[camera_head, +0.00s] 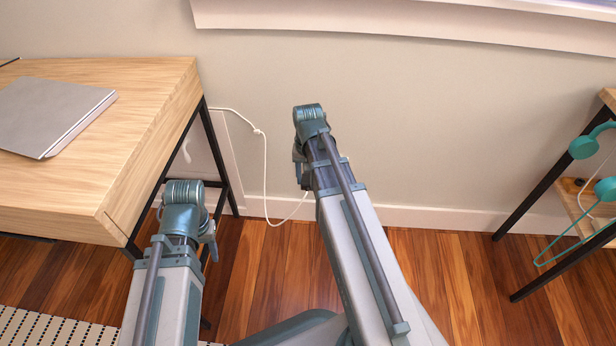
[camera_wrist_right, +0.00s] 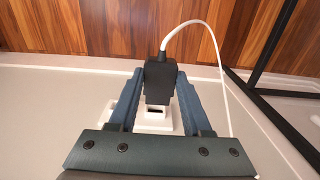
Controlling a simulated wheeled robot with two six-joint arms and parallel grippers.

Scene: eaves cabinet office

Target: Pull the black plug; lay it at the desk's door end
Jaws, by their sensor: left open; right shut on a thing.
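The black plug (camera_wrist_right: 159,76) sits between the two blue fingers of my right gripper (camera_wrist_right: 158,82) in the right wrist view, and the gripper is shut on it. A white cord (camera_wrist_right: 196,24) runs from the plug. A white wall outlet (camera_wrist_right: 157,123) shows right at the plug; I cannot tell whether the plug is still seated in it. In the head view my right arm hides the plug and outlet. The wooden desk (camera_head: 150,85) stands at the left. My left gripper (camera_head: 211,236) is by the desk's near right corner, mostly hidden behind its wrist, open and holding nothing I can see.
A silver laptop (camera_head: 50,115) lies shut on the desk's left. The cord (camera_head: 264,165) hangs along the wall beside the desk's black legs. A shelf (camera_head: 590,205) with teal headphones (camera_head: 583,147) stands at the right. The desk's right part is bare.

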